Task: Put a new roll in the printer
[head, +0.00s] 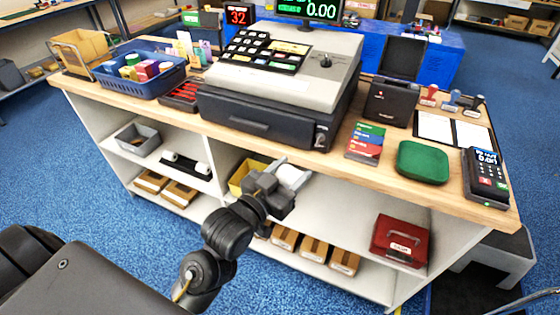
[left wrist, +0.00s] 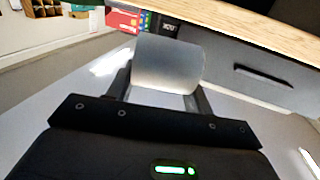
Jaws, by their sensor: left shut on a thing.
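My left gripper (head: 290,176) is in front of the counter's open shelves, below the wooden top. It is shut on a white paper roll (left wrist: 168,65), which sits between its two fingers in the left wrist view; in the head view the arm partly hides it. A black box-shaped device (head: 390,101), which looks like the printer, stands on the counter right of the cash register, with a raised black panel (head: 404,57) behind it. My right gripper is not in view.
The cash register (head: 270,92) fills the counter's middle. Coloured cards (head: 365,143), a green pad (head: 422,161) and a card terminal (head: 486,176) lie to its right. A blue basket (head: 138,86) stands at left. Shelves below hold a red box (head: 400,241) and a black holder with white ends (head: 187,166).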

